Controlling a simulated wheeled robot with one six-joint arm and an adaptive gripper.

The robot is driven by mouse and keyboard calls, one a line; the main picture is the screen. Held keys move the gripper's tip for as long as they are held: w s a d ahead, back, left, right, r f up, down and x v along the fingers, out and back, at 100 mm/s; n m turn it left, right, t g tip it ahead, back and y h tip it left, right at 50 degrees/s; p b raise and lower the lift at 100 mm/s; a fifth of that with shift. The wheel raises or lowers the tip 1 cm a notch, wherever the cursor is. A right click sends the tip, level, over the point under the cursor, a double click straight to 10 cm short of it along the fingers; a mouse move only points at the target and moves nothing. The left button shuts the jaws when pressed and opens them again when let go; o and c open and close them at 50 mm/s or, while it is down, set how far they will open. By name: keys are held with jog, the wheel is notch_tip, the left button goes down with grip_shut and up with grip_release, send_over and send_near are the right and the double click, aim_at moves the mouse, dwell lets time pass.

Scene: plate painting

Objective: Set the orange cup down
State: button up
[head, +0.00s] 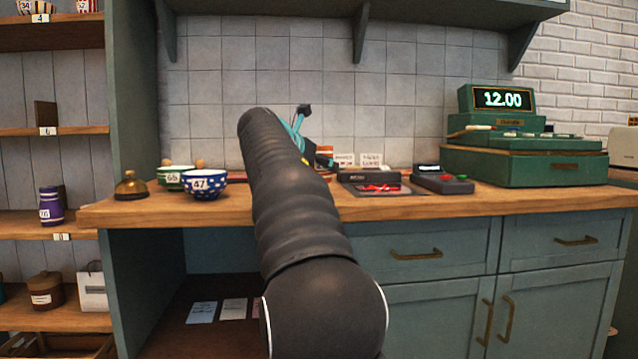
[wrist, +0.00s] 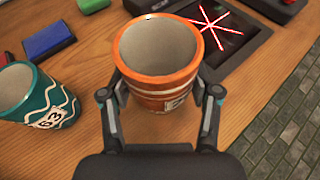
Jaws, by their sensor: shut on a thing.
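The orange cup (wrist: 158,82) is in the middle of the wrist view, upright, with an orange rim, a pale grey inside and a number label partly visible low on its side. My gripper (wrist: 160,96) is shut on it, one finger at each side. I cannot tell whether the cup's base touches the wooden counter (wrist: 88,88). In the head view my arm hides most of the gripper, and a small orange striped patch (head: 324,151) beside the arm is probably part of the cup.
A teal cup (wrist: 40,98) marked 63 stands left of the orange cup. A scanner (head: 378,188) with red lines lies close on the right. Blue and green blocks (wrist: 48,38) lie behind left. A blue dotted cup (head: 205,184) and a brass bell (head: 131,187) stand farther left.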

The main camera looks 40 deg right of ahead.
jog(key=shift+f+b, duration=0.6)
jog(key=shift+f, duration=0.85)
jog(key=shift+f, duration=0.15)
jog(key=o, duration=1.3)
jog(key=shift+a+r, duration=0.25)
jog(key=p+v, duration=0.1)
jog(key=v, duration=1)
jog(key=shift+s+a, duration=0.15)
jog(key=shift+a, duration=0.1)
